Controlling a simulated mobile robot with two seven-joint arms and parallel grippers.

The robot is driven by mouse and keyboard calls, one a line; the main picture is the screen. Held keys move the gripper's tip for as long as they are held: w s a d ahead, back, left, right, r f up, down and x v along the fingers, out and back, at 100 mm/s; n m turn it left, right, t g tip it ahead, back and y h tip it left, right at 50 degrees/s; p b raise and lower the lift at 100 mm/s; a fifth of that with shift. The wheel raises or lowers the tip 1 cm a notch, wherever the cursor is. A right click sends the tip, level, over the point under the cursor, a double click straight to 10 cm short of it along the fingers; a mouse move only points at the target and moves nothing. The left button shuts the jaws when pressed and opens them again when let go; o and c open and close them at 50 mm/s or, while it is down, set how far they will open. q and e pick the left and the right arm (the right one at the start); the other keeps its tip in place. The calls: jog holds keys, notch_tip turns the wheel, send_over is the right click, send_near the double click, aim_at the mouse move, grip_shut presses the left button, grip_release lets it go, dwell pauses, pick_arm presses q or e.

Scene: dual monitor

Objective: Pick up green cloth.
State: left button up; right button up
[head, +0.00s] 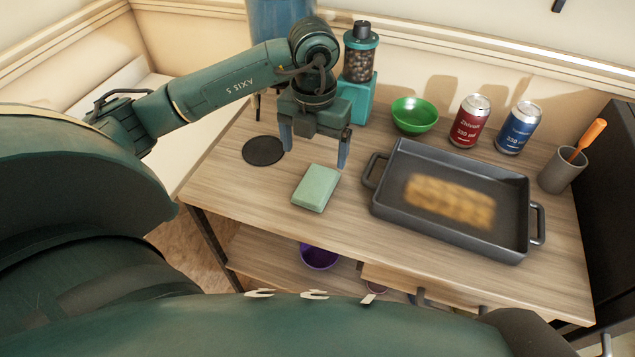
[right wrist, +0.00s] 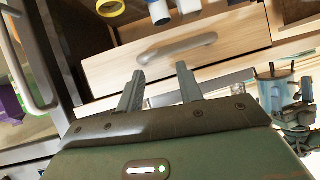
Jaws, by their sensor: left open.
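The green cloth (head: 315,188) is a folded pale green block lying flat on the wooden table, left of the black roasting pan. My left gripper (head: 315,152) is open and points down, just behind the cloth, with its two fingers apart and nothing between them. It appears to be above the table and apart from the cloth. My right gripper (right wrist: 160,82) shows in the right wrist view with its fingers apart and empty, in front of a wooden drawer with a grey handle (right wrist: 178,48).
A black pan (head: 385,208) with yellow food fills the table's right. A round black coaster (head: 263,151), a teal grinder (head: 357,92), a green bowl (head: 414,114), a red can (head: 470,121), a blue can (head: 518,127) and a grey cup (head: 560,174) stand around. The front left tabletop is clear.

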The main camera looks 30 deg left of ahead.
aim_at(317, 181)
pick_arm(q)
jog(key=f, duration=0.8)
jog(key=shift+w+d+f+p, duration=0.15)
jog(key=shift+w+f+p, duration=0.05)
jog(key=shift+f+p, duration=0.1)
jog(key=shift+r, duration=0.1)
jog(key=shift+c, duration=0.5)
jog(key=c, duration=1)
jog(key=shift+o, duration=0.2)
notch_tip(317, 181, up, 10)
jog(key=o, duration=0.4)
jog(key=c, duration=0.3)
